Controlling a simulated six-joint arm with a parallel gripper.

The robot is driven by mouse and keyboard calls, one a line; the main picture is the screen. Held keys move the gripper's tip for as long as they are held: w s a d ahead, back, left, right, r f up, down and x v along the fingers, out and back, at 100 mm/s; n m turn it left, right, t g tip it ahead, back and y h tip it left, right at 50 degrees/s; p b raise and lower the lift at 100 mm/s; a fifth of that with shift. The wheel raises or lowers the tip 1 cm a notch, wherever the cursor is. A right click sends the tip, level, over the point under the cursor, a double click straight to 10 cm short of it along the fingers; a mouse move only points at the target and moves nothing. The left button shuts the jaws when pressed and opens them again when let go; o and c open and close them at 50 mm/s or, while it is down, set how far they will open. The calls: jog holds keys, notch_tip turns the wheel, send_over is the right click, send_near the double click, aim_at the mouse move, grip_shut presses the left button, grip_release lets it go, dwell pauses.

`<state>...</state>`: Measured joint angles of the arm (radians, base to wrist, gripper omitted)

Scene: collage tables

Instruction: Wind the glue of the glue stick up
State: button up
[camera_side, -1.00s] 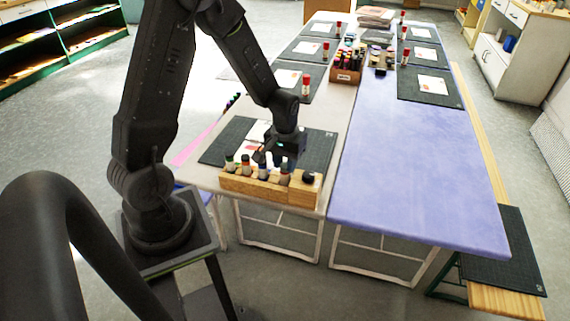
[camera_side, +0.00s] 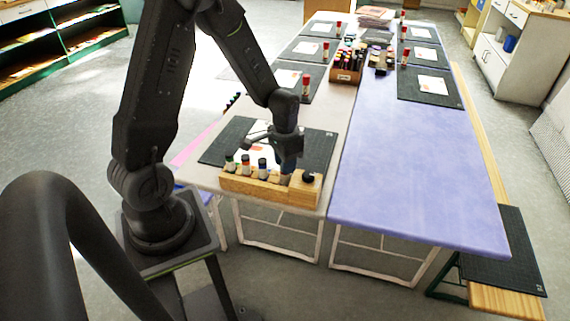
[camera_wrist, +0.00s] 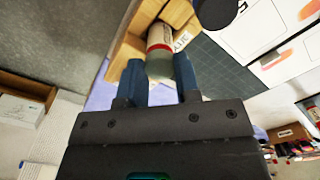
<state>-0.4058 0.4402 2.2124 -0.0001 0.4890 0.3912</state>
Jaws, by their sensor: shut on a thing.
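A glue stick (camera_wrist: 160,38) with a white and red label shows in the wrist view, with its grey end toward my gripper. My gripper (camera_wrist: 159,73) is shut on it, with one blue finger on each side of that end. In the side view my gripper (camera_side: 286,168) points down at the right part of a wooden holder (camera_side: 250,189), and mostly hides the held stick. I cannot tell how deep the stick sits in the holder. Whether any glue shows is hidden.
Several other glue sticks (camera_side: 245,163) stand in the holder to the left. A round black piece (camera_side: 308,178) sits on the holder's right end. A dark cutting mat (camera_side: 318,150) with paper lies behind.

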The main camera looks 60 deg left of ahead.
jog(key=shift+m, duration=1.3)
jog(key=shift+m, duration=0.8)
jog(key=m, duration=0.3)
jog(key=m, duration=0.4)
jog(key=shift+m, duration=0.3)
